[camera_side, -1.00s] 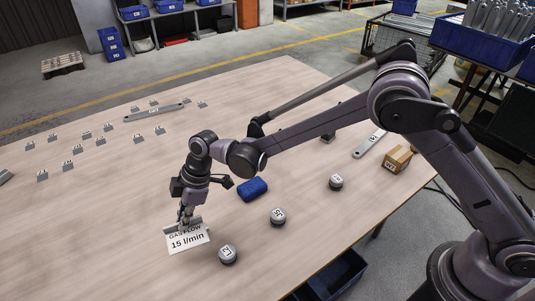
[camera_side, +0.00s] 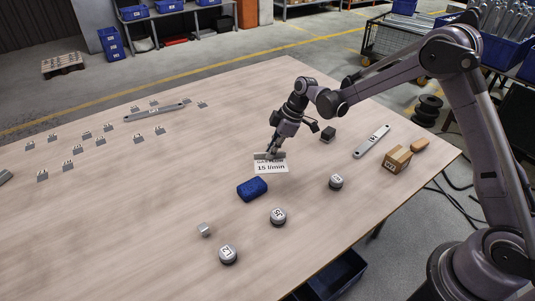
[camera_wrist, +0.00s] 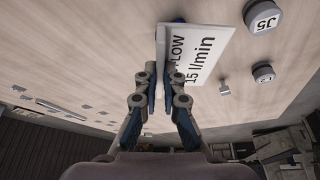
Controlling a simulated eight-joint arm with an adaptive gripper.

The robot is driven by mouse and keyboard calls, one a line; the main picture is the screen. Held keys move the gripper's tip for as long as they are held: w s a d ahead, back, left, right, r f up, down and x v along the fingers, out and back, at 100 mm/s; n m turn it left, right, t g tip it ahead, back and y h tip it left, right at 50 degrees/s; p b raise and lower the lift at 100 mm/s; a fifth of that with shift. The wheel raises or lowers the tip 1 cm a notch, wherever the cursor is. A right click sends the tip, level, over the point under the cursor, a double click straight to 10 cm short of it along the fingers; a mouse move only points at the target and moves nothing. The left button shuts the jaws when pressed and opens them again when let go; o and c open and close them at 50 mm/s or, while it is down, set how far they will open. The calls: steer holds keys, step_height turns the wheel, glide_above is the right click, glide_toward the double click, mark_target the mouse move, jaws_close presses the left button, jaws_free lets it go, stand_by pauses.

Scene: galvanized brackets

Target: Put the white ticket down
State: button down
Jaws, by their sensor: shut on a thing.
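Several round grey labelled pieces (camera_side: 278,218) and a small grey block (camera_side: 204,230) stand toward the front. A dark block (camera_side: 327,136), a long bar (camera_side: 372,141) and a cardboard box (camera_side: 397,160) are at right. Small brackets (camera_side: 138,139) stand at left. The middle-left table is clear.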

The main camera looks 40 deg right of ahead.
steer(key=s+d+m+t, duration=0.1)
steer(key=s+d+m, duration=0.1)
steer(key=d, duration=0.8)
steer(key=s+d+m, duration=0.1)
steer(key=s+d, duration=0.2)
steer(key=d, duration=0.6)
glide_above(291, 168)
steer(key=shift+h, duration=0.3)
step_height(291, 168, down, 7)
steer(key=shift+w+d, duration=0.1)
steer(key=shift+d, duration=0.05)
steer(key=shift+f, duration=2)
steer(key=shift+f, duration=0.15)
steer(key=c, duration=1.5)
jaws_free()
